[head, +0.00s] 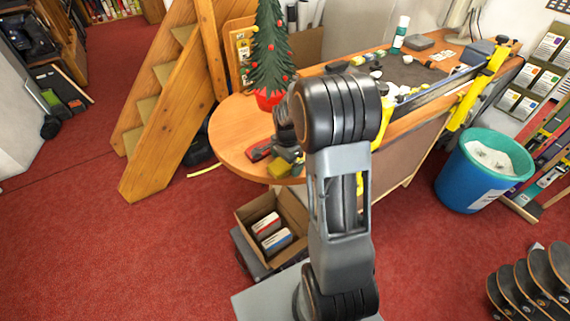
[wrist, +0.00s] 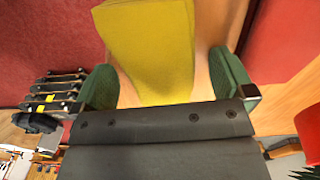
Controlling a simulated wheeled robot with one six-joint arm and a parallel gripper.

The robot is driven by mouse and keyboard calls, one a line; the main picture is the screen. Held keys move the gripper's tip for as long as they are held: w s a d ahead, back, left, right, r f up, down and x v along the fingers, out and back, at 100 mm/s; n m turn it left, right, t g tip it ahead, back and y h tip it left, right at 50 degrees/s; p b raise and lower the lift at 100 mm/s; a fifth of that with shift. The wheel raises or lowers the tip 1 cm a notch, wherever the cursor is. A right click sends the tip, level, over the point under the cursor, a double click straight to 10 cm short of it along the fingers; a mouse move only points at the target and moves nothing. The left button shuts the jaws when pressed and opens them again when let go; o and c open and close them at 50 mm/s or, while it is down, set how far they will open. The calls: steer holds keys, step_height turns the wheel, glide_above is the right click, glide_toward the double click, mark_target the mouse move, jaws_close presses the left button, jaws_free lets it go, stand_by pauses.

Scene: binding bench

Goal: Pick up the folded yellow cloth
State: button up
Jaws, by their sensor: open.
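The folded yellow cloth (head: 279,169) lies at the rounded front edge of the wooden bench (head: 232,130). In the wrist view the yellow cloth (wrist: 150,45) fills the space between the two green fingers of my gripper (wrist: 165,80). The fingers stand apart on either side of it, with a gap visible on the right. My gripper (head: 291,158) is at the cloth in the head view, partly hidden by my arm. I cannot tell whether the fingers touch the cloth.
An open cardboard box (head: 250,212) sits below the bench edge. A blue bin (head: 470,188) stands at right. Red floor is clear at left.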

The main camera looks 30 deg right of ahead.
steer(key=c, duration=1)
steer(key=shift+o, duration=0.2)
step_height(320, 180, up, 10)
steer(key=b, duration=0.1)
steer(key=o, duration=0.4)
steer(key=c, duration=0.3)
steer(key=shift+a, duration=0.1)
